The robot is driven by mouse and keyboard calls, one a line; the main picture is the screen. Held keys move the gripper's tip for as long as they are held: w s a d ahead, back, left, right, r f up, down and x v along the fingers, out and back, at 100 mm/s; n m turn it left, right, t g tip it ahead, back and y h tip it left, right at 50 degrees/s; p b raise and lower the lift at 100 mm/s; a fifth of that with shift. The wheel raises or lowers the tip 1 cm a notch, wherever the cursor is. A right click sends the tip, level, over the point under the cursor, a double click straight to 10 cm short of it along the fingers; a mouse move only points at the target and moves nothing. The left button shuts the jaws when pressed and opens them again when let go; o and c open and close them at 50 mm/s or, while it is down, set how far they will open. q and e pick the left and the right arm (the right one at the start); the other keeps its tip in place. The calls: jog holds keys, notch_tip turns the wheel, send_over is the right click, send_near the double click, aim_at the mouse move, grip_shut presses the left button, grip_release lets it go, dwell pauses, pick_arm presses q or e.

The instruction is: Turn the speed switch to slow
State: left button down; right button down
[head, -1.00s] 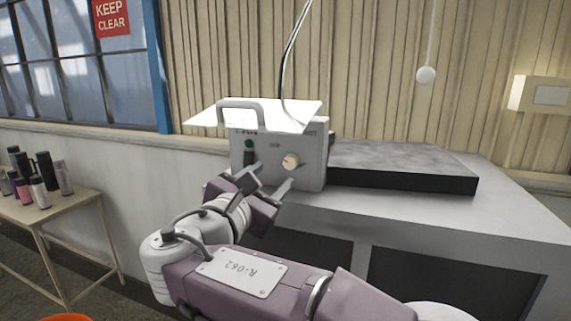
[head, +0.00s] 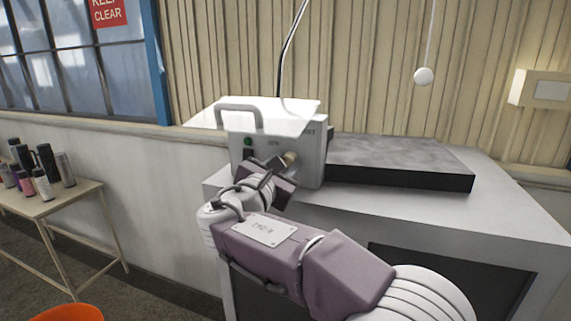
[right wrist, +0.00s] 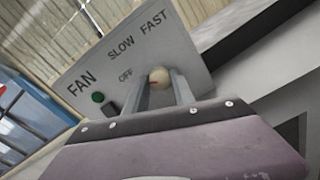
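The speed switch is a round cream knob (head: 290,158) on the front of a grey control box (head: 310,155). My right gripper (right wrist: 160,84) is at the knob, with one finger on each side. A gap shows between the fingers, and whether they touch the knob is unclear. In the head view my right gripper (head: 279,164) partly hides the knob and panel. My left gripper is not in view.
A green button (right wrist: 98,97) and a dark switch (right wrist: 109,109) sit left of the knob. The box stands on a grey cabinet (head: 400,212) beside a dark slab (head: 400,165). A white ball (head: 424,77) hangs at right. A side table (head: 50,203) holds several bottles.

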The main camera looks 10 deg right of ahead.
jog(key=shift+f, duration=0.1)
jog(key=shift+f+m+b, duration=0.15)
jog(key=shift+m+b, duration=0.45)
jog(key=shift+b, duration=0.35)
jog(key=shift+m+b, duration=1.2)
jog(key=shift+b, duration=0.05)
jog(key=m+b, duration=0.2)
jog(key=m, duration=0.1)
jog(key=shift+r+m+b, duration=0.2)
jog(key=shift+m+b, duration=0.7)
jog(key=shift+m, duration=0.1)
jog(key=c, duration=1.1)
grip_release()
jog(key=shift+w, duration=0.1)
jog(key=shift+o, duration=0.2)
